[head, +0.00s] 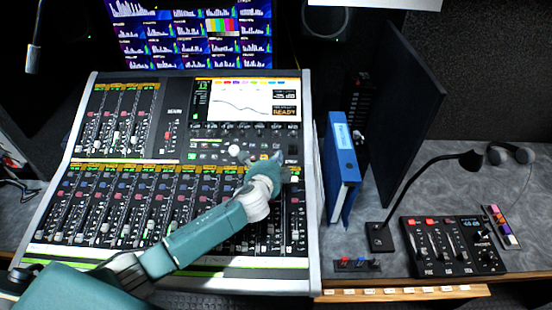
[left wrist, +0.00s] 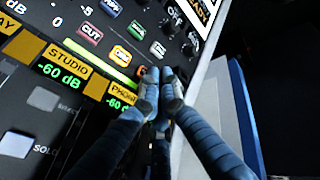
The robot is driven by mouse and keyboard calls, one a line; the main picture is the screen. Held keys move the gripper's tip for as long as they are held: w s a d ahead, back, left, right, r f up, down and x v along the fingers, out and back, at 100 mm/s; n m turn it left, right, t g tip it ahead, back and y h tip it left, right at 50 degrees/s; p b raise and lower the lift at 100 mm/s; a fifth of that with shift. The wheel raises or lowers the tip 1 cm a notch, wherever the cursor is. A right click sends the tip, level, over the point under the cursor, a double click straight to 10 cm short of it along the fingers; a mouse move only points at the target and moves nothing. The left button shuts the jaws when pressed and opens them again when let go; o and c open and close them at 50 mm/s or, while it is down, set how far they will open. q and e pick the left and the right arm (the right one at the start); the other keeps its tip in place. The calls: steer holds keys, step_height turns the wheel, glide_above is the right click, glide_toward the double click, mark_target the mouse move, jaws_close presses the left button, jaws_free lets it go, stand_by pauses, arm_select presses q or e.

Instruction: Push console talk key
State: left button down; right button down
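The mixing console (head: 180,160) fills the left and middle of the head view. My left gripper (head: 279,158) reaches over its right side, low over the upper-right key area. In the left wrist view its fingers (left wrist: 160,82) are together with nothing visible between them. The tips are close to the panel beside the PHONE strip; I cannot tell whether they touch. No key reads clearly as talk; one may be hidden behind the fingers. My right gripper is not in view.
A blue binder (head: 341,160) stands right of the console. A gooseneck microphone (head: 425,175) and a small control panel (head: 452,245) are on the grey desk farther right. Monitors (head: 190,35) stand behind the console.

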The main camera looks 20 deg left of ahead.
arm_select(q)
steer(key=shift+w+f+b, duration=0.15)
steer(key=shift+f+b, duration=0.2)
steer(key=shift+f, duration=0.05)
stand_by(0.7)
steer(key=shift+r, duration=0.1)
steer(key=shift+s+r+p, duration=0.35)
steer(key=shift+r+p, duration=0.45)
steer(key=shift+p, duration=0.2)
steer(key=shift+d+r+p, duration=0.1)
steer(key=shift+r+p, duration=0.25)
steer(key=shift+p, duration=0.1)
steer(key=r+p, duration=0.1)
steer(key=s+r+p, duration=0.1)
steer(key=r+p, duration=0.1)
steer(key=s+r+p, duration=0.1)
steer(key=p, duration=0.1)
steer(key=shift+s+d+r, duration=0.15)
steer(key=shift+d+r, duration=0.1)
steer(key=shift+r, duration=0.1)
